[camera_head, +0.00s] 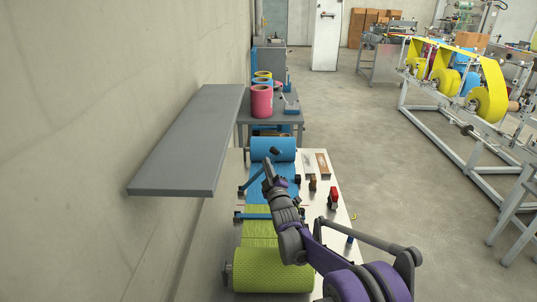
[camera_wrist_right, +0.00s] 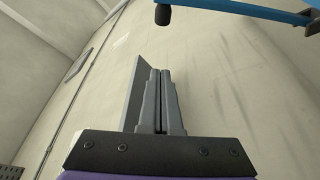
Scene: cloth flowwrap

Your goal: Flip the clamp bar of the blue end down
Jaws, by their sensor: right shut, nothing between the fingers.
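The blue roll (camera_head: 272,147) lies at the far end of the bench, with its blue film (camera_head: 268,190) running toward me. A blue clamp bar (camera_head: 257,178) with dark ends stands slanted over this film, beside my right gripper. In the right wrist view a blue bar (camera_wrist_right: 255,11) with a black knob crosses the top right, beyond the fingertips and apart from them. My right gripper (camera_head: 267,163) is shut and empty above the blue film; its closed fingers also show in the wrist view (camera_wrist_right: 160,75). My left gripper is out of view.
A green roll (camera_head: 272,272) and its film lie at the near end, with another blue bar (camera_head: 258,216) lying across. A grey shelf (camera_head: 190,140) juts from the left wall. Small red and brown items (camera_head: 333,194) stand on the bench's right side. A pink roll (camera_head: 262,101) stands behind.

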